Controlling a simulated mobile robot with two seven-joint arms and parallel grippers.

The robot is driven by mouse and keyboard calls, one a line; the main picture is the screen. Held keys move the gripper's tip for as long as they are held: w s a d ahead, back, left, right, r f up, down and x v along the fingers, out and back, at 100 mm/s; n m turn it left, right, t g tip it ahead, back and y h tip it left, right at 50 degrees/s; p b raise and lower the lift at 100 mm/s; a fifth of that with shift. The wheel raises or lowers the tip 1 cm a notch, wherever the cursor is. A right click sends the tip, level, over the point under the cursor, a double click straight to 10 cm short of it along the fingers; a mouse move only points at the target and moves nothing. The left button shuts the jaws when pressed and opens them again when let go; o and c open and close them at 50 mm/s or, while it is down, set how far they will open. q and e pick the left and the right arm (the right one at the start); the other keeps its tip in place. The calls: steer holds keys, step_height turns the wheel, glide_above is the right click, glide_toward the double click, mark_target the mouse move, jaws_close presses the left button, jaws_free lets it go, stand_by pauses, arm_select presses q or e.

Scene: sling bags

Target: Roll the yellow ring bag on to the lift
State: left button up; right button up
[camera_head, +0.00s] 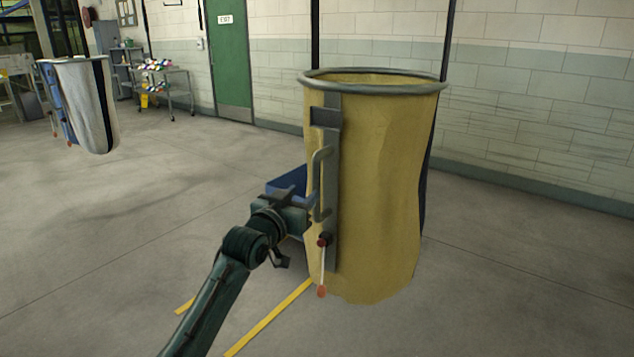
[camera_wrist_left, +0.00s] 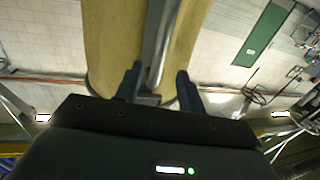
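The yellow ring bag (camera_head: 378,190) hangs upright in the head view, with a grey ring at its top and a grey plate with a handle (camera_head: 317,185) on its left side. A cord with a red end hangs from the plate. My left gripper (camera_head: 310,201) is at the lower part of the handle. In the left wrist view its two fingers (camera_wrist_left: 157,82) stand apart, one on each side of a grey bar, with the yellow cloth behind. Gaps show between fingers and bar. My right gripper is not in view. I cannot make out the lift.
Dark uprights (camera_head: 315,35) rise behind the bag. A blue object (camera_head: 287,180) is partly hidden behind my left gripper. Yellow floor lines (camera_head: 270,318) run below. A white bag (camera_head: 82,105) hangs at the far left, near a cart (camera_head: 165,88). The floor between is clear.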

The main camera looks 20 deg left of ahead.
mark_target(314, 184)
arm_select(q)
steer(key=w, duration=0.2)
steer(key=w+d, duration=0.1)
steer(key=w, duration=0.4)
steer(key=shift+w+d, duration=0.15)
steer(key=shift+w, duration=0.25)
jaws_close()
